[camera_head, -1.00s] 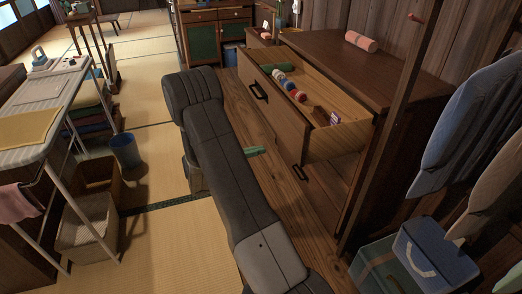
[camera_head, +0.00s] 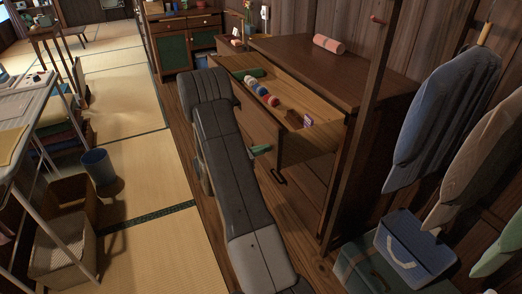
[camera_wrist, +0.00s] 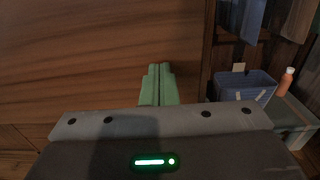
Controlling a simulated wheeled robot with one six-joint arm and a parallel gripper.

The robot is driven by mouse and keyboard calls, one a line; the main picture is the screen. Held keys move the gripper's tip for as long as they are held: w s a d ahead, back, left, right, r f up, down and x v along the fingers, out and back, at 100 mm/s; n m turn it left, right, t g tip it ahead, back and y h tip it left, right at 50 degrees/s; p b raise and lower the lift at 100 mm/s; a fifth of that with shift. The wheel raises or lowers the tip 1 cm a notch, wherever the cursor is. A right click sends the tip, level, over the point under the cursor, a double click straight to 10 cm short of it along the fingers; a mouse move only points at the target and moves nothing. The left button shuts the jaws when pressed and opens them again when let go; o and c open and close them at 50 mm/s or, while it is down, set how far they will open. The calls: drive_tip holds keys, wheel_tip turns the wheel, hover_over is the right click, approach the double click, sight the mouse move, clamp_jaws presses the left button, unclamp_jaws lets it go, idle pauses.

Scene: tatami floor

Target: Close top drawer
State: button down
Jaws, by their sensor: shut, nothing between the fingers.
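The top drawer (camera_head: 308,143) of the dark wooden dresser (camera_head: 335,66) is pulled open. In the wrist view my gripper (camera_wrist: 157,84) is shut and empty, pointing at a brown wooden face that fills the left and middle. I cannot tell whether the fingertips touch it. My arm hides much of the drawer's front and its handle.
A pink roll (camera_head: 328,44) lies on the dresser top. A blue box (camera_head: 414,252) on a green chest and hanging garments (camera_head: 437,118) are at the right. A blue bin (camera_head: 98,166) and baskets stand left. Tatami floor between is clear.

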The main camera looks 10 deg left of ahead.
sight(295, 139)
drive_tip(key=shift+d, duration=0.1)
drive_tip(key=b+x, duration=0.5)
drive_tip(key=x, duration=2.1)
drive_tip(key=shift+w+d+f, duration=0.1)
drive_tip(key=shift+w+d, duration=0.35)
drive_tip(key=shift+d, duration=0.05)
drive_tip(key=shift+w+d+r, duration=0.1)
drive_tip(key=shift+r, duration=0.15)
drive_tip(key=shift+s+a+f+b, duration=0.2)
drive_tip(key=shift+s+a+b, duration=0.05)
drive_tip(key=shift+a+b, duration=0.15)
drive_tip(key=v, duration=1.3)
drive_tip(key=shift+s+a, duration=0.15)
drive_tip(key=shift+a, duration=0.1)
